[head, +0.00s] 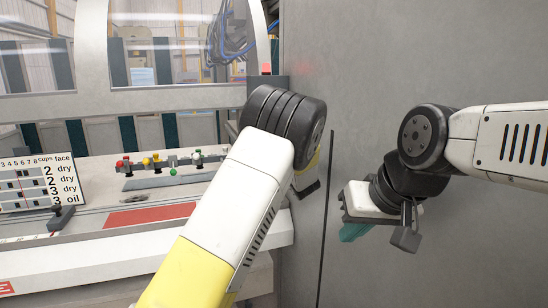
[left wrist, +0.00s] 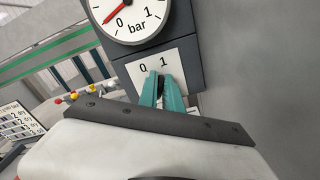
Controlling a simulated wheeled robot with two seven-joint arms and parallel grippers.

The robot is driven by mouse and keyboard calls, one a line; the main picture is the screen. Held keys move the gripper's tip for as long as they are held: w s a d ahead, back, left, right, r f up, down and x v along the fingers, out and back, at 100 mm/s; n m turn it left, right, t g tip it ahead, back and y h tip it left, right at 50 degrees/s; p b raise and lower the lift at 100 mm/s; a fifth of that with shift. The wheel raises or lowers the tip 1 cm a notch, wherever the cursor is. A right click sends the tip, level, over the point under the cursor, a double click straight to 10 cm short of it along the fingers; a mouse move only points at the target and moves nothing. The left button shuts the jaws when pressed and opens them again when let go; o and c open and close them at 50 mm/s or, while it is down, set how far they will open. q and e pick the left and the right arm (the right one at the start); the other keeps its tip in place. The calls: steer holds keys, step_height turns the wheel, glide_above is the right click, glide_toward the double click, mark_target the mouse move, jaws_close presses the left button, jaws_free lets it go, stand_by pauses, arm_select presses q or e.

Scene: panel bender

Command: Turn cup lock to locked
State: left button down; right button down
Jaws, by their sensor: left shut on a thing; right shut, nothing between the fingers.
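In the left wrist view, a white plate marked 0 and 1 (left wrist: 178,63) sits on a dark box under a gauge. A small dark knob (left wrist: 160,86), which may be the cup lock, shows in front of this plate, between the teal fingers of my left gripper (left wrist: 162,92). The left gripper is shut on it; the fingers hide much of the knob, so its setting cannot be read. In the head view my left arm hides the knob and the fingertips. My right gripper (head: 354,232) is shut and empty, beside the grey cabinet wall.
The round gauge (left wrist: 130,14) marked bar has its red needle near 0. A grey cabinet wall (head: 430,60) fills the right side. At left a machine bed carries a red strip (head: 150,215), several coloured knobs (head: 155,160), a black lever (head: 60,216) and a cups chart (head: 38,182).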

arm_select(q)
steer(key=c, duration=1.5)
jaws_free()
steer(key=v, duration=0.8)
steer(key=shift+w, duration=0.1)
